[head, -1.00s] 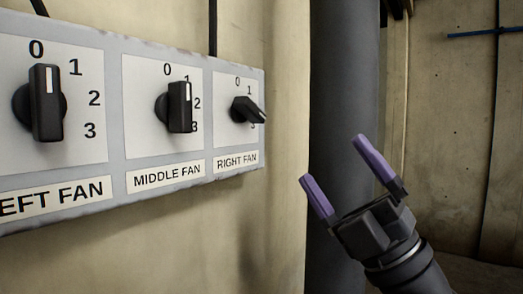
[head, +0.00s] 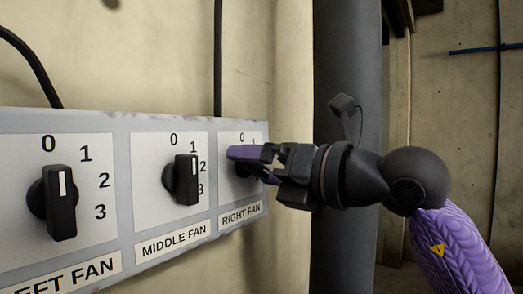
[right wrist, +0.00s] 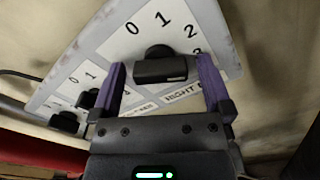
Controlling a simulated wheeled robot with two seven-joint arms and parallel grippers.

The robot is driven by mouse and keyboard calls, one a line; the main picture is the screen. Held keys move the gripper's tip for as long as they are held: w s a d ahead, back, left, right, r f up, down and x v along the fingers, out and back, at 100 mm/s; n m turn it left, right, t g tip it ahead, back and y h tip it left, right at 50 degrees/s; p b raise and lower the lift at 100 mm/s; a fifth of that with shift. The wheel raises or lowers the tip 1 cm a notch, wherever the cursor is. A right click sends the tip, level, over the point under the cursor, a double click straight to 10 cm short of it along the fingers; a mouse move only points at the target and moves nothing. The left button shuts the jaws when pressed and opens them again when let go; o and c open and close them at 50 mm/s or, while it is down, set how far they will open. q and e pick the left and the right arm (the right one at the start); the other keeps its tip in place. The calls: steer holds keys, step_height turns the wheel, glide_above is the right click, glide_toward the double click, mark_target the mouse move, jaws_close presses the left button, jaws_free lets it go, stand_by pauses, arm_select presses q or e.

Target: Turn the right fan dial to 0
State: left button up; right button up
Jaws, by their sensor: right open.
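The right fan dial (head: 243,170) is a black knob on the rightmost panel plate, mostly hidden behind my right gripper (head: 250,164) in the head view. In the right wrist view the dial (right wrist: 160,67) lies between the two purple fingers of my right gripper (right wrist: 160,80). The fingers are open on either side of it, with a gap showing at least on the right. The numbers 0, 1, 2 and part of 3 show around the dial; which one it points to is hard to tell. My left gripper is not in view.
The middle fan dial (head: 182,180) and left fan dial (head: 55,203) sit on the same grey panel (head: 121,190), left of my right gripper. A thick dark pipe (head: 345,60) runs vertically right of the panel. Black cables run up the wall above it.

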steer(key=shift+f, duration=0.1)
steer(key=c, duration=1.2)
